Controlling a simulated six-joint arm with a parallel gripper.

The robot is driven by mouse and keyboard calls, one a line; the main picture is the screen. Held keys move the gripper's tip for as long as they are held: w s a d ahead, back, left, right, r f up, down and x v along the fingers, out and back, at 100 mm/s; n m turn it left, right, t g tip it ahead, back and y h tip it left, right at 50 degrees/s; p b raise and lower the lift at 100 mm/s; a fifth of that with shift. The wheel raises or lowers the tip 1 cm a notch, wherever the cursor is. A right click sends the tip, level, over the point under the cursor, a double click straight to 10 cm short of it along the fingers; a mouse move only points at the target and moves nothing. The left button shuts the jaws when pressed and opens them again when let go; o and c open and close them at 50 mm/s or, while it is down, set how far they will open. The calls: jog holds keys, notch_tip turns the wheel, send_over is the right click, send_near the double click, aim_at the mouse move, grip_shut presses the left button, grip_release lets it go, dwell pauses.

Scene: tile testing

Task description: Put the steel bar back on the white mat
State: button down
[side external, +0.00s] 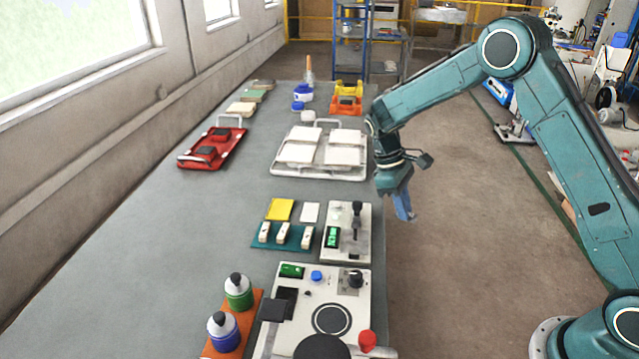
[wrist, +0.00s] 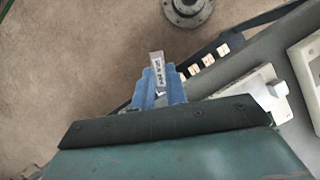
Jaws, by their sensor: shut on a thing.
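My gripper (side external: 404,206) hangs past the right edge of the bench, above the floor, with its blue fingers pointing down. In the wrist view the blue fingers (wrist: 160,92) are shut on the steel bar (wrist: 157,62), a small grey bar with dark lettering that sticks out beyond them. I cannot make out the bar in the side view. A small white square, which looks like the white mat (side external: 310,212), lies flat on the bench beside a yellow square (side external: 279,210). It appears bare and is left of my gripper.
A teal tray (side external: 259,241) with several pale blocks lies in front of the squares. A tester with a lever (side external: 335,250) stands beside the mat. A white rack with pale tiles (side external: 320,174), a red tray (side external: 185,161) and bottles (side external: 238,290) stand around. The bench's left side is clear.

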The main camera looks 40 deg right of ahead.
aim_at(310, 211)
jog(key=w+a+r+n, duration=0.1)
jog(key=w+n, duration=0.1)
jog(key=n, duration=0.1)
jog(key=w+a+r+n+t+h, duration=0.1)
jog(key=w+n, duration=0.1)
jog(key=w+a+r+n+t+h, duration=0.1)
jog(key=w+n, duration=0.1)
jog(key=n, duration=0.1)
jog(key=shift+w+a+r+n, duration=0.1)
jog(key=shift+w+a+n, duration=0.15)
jog(key=shift+w+n, duration=0.05)
jog(key=w+a+n+t, duration=0.1)
jog(key=n, duration=0.1)
jog(key=w+a+r+n+t, duration=0.1)
jog(key=w+n, duration=0.1)
jog(key=w+a+r+n, duration=0.1)
jog(key=a+n, duration=0.1)
jog(key=shift+w+n+t+h, duration=0.3)
jog(key=shift+w+t+h, duration=0.05)
jog(key=shift+t+h, duration=0.05)
jog(key=w+a+n+t+y, duration=0.1)
jog(key=w+a+n+t, duration=0.1)
jog(key=w+a+n, duration=0.3)
jog(key=shift+a+f+n+t, duration=0.3)
jog(key=shift+a+f+n, duration=0.1)
jog(key=shift+a+n, duration=0.85)
jog(key=shift+w+d+f, duration=0.1)
jog(key=shift+d+f, duration=0.05)
jog(key=shift+f, duration=0.05)
jog(key=shift+f, duration=3)
